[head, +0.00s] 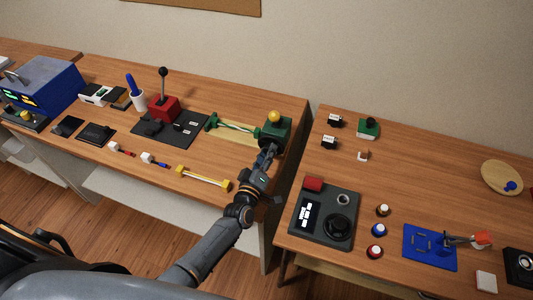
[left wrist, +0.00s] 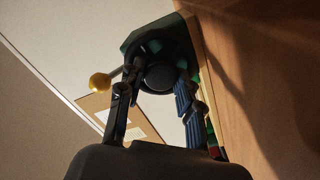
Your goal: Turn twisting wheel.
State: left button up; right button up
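The twisting wheel (head: 274,131) is a dark green unit with a yellow ball knob (head: 274,116) on top, at the right end of the left table. In the left wrist view its dark round wheel (left wrist: 158,50) faces the camera, with the yellow knob (left wrist: 99,82) out to the left. My left gripper (head: 267,151) is right at the wheel's near side. In the left wrist view its two fingers (left wrist: 157,88) are spread, one on each side of the wheel's hub. I cannot tell whether they touch it. My right gripper is not in view.
A green and white twisted rod (head: 232,127) on a light board lies just left of the wheel. A red lever box (head: 164,108) stands further left, and a yellow-ended bar (head: 203,178) lies in front. A gap separates the right table (head: 420,190), which holds a dark control panel (head: 311,233).

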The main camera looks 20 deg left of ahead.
pick_arm(q)
jog(key=o, duration=0.4)
jog(key=shift+f, duration=0.1)
jog(key=s, duration=1.2)
jog(key=shift+a, duration=0.15)
